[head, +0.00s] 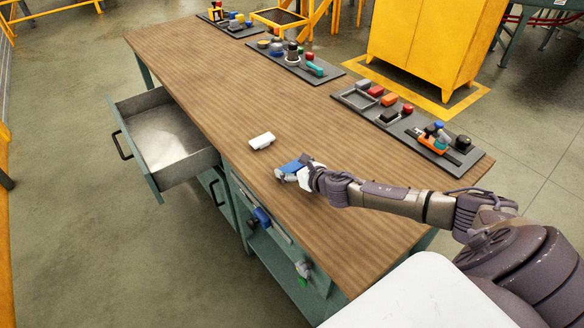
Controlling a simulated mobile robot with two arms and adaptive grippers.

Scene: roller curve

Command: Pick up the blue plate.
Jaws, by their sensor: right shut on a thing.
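The blue plate (291,166) is at my right gripper (287,175), over the near part of the wooden workbench top (225,85). My right gripper is shut on the blue plate, and its fingers hide part of it. I cannot tell whether the plate touches the bench top or is a little above it. My left gripper is not in view.
A small white block (262,141) lies on the bench just beyond the gripper. An open, empty drawer (165,135) sticks out on the left. Trays of parts (350,100) line the right edge. The middle of the bench is clear.

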